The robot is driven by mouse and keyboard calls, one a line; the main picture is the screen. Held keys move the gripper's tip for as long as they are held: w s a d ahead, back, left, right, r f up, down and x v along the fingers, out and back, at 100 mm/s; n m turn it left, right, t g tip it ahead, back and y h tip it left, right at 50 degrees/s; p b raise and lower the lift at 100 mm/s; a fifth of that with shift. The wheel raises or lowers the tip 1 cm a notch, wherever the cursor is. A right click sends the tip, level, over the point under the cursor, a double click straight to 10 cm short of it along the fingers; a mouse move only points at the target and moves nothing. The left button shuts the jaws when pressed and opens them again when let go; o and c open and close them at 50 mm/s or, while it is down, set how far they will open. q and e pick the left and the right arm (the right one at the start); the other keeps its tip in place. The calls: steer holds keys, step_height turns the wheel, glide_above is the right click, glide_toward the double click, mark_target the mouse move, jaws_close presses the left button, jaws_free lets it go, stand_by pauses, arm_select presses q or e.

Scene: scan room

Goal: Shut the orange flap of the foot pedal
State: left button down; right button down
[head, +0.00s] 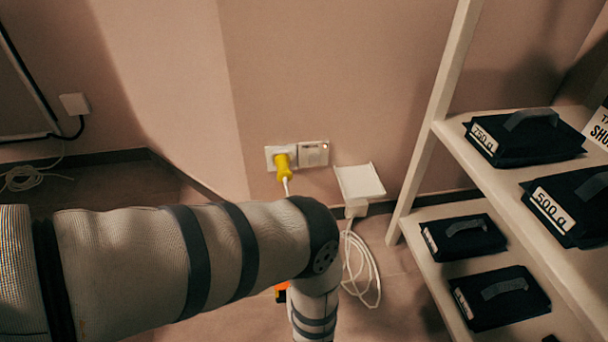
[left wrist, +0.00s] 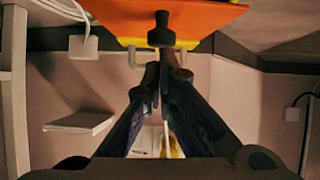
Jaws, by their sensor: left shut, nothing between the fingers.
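The orange flap (left wrist: 205,16) of the foot pedal spans the top of the left wrist view, with yellow parts (left wrist: 187,44) along its edge. A dark knob-like piece (left wrist: 160,31) shows in front of it. My left gripper (left wrist: 165,72) is shut and empty, its fingertips close to the knob and the flap's edge; I cannot tell whether they touch. In the head view only a small orange piece (head: 281,291) shows below my left arm, which hides the rest of the pedal and the gripper. How far the flap stands open is unclear. My right gripper is out of view.
A wall socket with a yellow plug (head: 283,166) is behind my left arm. A small white wall shelf (head: 360,181) and a coiled white cable (head: 362,266) are beside it. A white rack (head: 452,128) with several labelled black bags stands at the right.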

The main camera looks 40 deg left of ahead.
arm_select(q)
steer(key=shift+s+d+f+b, duration=0.25)
steer(key=shift+f+b, duration=0.1)
steer(key=shift+f, duration=0.35)
steer(key=shift+s+d+f+b, duration=0.2)
steer(key=shift+f+b, duration=0.1)
steer(key=shift+f, duration=0.4)
steer(key=shift+s, duration=0.1)
